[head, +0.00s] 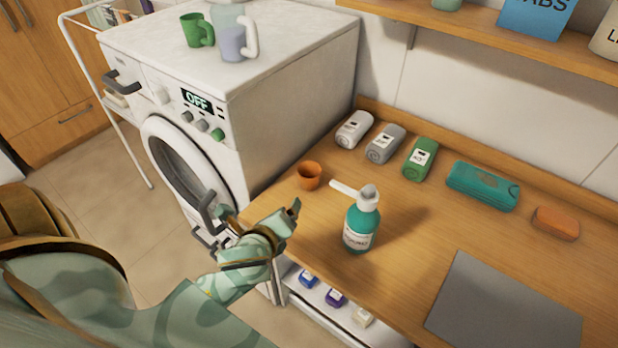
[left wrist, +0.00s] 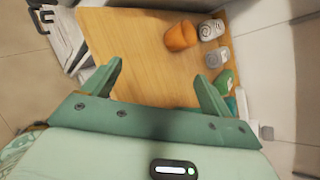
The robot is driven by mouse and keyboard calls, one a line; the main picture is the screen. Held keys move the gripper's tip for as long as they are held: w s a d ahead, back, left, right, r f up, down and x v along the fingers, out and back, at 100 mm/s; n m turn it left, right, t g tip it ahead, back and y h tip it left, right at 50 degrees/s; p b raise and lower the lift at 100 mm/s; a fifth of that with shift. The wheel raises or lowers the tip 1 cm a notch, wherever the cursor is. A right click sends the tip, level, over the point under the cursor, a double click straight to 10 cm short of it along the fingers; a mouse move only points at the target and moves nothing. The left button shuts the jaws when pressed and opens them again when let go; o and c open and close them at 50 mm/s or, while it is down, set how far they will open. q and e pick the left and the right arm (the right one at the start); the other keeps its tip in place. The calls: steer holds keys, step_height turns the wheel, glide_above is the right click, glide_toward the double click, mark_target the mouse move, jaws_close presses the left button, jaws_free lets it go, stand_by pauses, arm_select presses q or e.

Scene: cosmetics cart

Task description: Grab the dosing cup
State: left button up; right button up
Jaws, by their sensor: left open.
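The dosing cup (head: 309,176) is a small orange-brown cup standing upright on the wooden counter, near its left end by the washing machine. In the left wrist view the cup (left wrist: 181,36) is beyond the fingertips, toward the upper right. My left gripper (head: 293,212) is just short of the cup, toward the counter's front left edge, and does not touch it. In the left wrist view the two green fingers (left wrist: 158,72) are spread apart with nothing between them but the counter surface. My right gripper does not show.
A teal pump bottle (head: 361,222) stands right of the cup, its white spout pointing toward it. A teal pack (head: 482,186), an orange soap bar (head: 555,223) and a grey mat (head: 505,305) are farther right. The washing machine (head: 260,110) borders the left.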

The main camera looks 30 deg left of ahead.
arm_select(q)
steer(key=w+r+m+t, duration=0.15)
steer(key=w+m, duration=0.25)
steer(key=m, duration=0.4)
steer(key=m+b, duration=0.1)
steer(key=b, duration=0.1)
glide_toward(312, 166)
steer(key=shift+t+h, duration=0.25)
steer(key=shift+h, duration=0.15)
steer(key=x, duration=0.1)
steer(key=b+x, duration=0.1)
steer(key=x, duration=0.1)
steer(key=b+x, duration=0.1)
steer(key=x, duration=0.1)
steer(key=shift+a+f, duration=0.15)
steer(key=shift+a, duration=0.15)
steer(key=shift+s, duration=0.1)
steer(key=c, duration=1.1)
